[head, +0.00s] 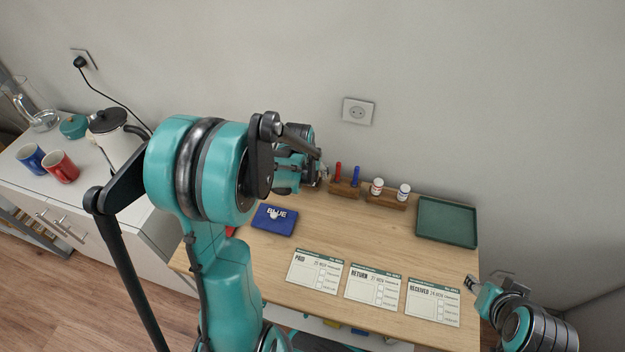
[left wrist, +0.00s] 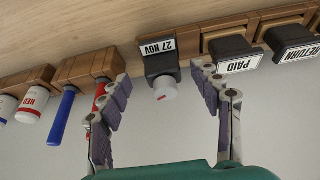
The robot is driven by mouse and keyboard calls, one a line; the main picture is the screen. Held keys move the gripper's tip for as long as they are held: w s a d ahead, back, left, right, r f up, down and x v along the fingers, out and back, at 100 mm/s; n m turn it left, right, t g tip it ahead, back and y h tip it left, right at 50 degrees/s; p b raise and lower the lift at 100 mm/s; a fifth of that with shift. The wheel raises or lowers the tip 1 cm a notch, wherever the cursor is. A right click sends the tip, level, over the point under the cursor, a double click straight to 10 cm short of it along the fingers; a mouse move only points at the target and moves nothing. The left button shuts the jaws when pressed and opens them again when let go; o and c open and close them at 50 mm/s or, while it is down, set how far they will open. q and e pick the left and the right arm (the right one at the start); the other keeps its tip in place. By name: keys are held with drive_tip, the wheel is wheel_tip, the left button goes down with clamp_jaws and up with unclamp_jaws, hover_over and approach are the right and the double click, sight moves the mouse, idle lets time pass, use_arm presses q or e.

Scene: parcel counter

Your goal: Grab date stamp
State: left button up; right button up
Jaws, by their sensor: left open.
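The date stamp (left wrist: 161,66), a black block with a white "27 NOV" label and a white knob, sits in a wooden rack (left wrist: 190,47) in the left wrist view. My left gripper (left wrist: 162,80) is open, with one finger on each side of the stamp and gaps to both. In the head view my left gripper (head: 312,172) is at the back of the table, and my arm hides the stamp there. The PAID stamp (left wrist: 234,64) and RETURN stamp (left wrist: 296,52) stand beside it. My right gripper (head: 472,284) is at the table's right edge, too small to read.
A red marker (left wrist: 102,92) is close to one left finger, beside a blue marker (left wrist: 62,116). A BLUE ink pad (head: 275,222), three cards including the PAID card (head: 315,270), and a green tray (head: 447,238) lie on the table. The table between them is clear.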

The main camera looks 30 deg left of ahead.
sight(311, 173)
use_arm(q)
drive_tip(key=b+x, duration=0.1)
drive_tip(key=x, duration=0.3)
drive_tip(key=shift+a+r, duration=0.1)
drive_tip(key=shift+a, duration=0.1)
drive_tip(key=shift+r, duration=0.15)
drive_tip(key=c, duration=1.4)
drive_tip(key=shift+c, duration=0.2)
